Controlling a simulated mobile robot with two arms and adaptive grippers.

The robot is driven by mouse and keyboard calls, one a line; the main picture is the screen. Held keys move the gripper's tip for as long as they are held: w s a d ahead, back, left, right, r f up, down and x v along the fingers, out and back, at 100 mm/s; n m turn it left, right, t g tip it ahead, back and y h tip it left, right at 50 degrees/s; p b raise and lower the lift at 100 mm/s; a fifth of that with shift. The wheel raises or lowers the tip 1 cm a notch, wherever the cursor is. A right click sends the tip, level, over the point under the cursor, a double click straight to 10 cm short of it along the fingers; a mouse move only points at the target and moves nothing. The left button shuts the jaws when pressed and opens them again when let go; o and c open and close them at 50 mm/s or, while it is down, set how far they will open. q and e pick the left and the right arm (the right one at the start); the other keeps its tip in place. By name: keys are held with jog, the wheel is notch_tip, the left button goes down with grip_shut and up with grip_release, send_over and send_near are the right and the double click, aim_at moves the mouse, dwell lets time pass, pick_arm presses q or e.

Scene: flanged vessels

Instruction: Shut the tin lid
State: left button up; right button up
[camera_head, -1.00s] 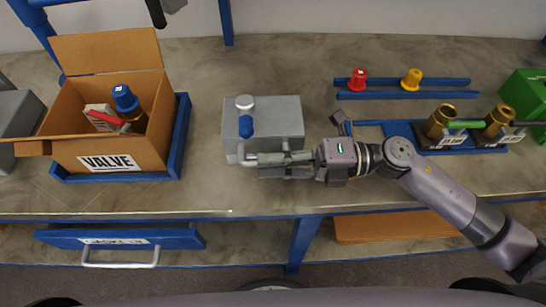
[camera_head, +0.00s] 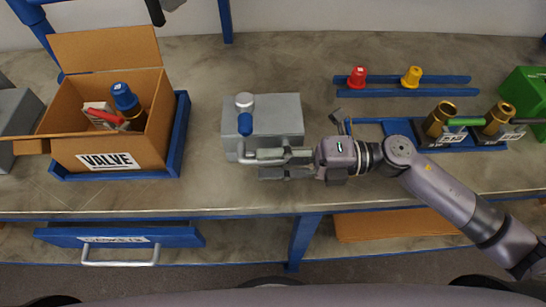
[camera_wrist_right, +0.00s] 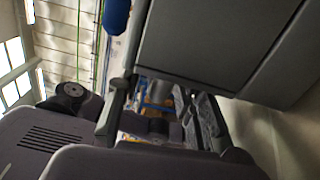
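The grey metal tin (camera_head: 275,117) stands on the bench in the middle of the head view. Its flat grey top looks level, and I see no gap under it. A silver knob (camera_head: 244,101) and a blue grip (camera_head: 245,124) show at its left side. A pale bent bar (camera_head: 250,158) runs along its front left edge. My right gripper (camera_head: 272,164) lies at the tin's front, fingers pointing left and apart, close to the bar; I cannot tell whether they touch it. In the right wrist view the tin (camera_wrist_right: 225,35) fills the upper right. My left gripper is out of view.
A cardboard box (camera_head: 110,160) marked VALVE stands in a blue tray at left. Red (camera_head: 357,77) and yellow (camera_head: 411,76) caps sit on blue rails at right. Brass fittings (camera_head: 440,120) stand behind my right arm. The bench behind the tin is clear.

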jog(key=d, duration=0.7)
jog(key=shift+d, duration=0.25)
dwell(0.3)
